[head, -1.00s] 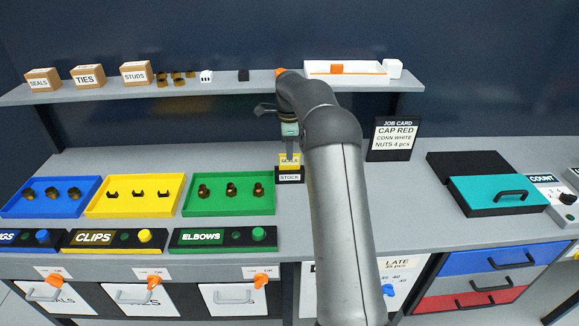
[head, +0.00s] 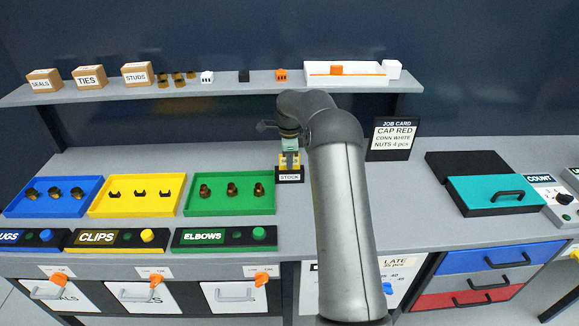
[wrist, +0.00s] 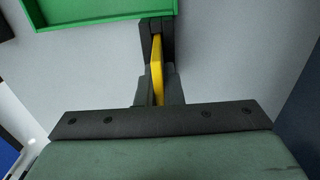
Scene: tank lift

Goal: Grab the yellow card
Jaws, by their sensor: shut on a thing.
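The yellow card (head: 283,160) stands upright at the black holder marked STOCK (head: 289,176), right of the green tray. My gripper (head: 290,160) is lowered over it from above and is shut on the card, hiding most of its face. In the wrist view the yellow card (wrist: 157,70) shows edge-on between the two dark fingers of my gripper (wrist: 156,85). I cannot tell whether the card still touches the holder.
The green tray (head: 187,208) with several elbows is close on the left. The shelf (head: 240,91) with boxes and small blocks runs behind. A job card sign (head: 392,139) stands to the right.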

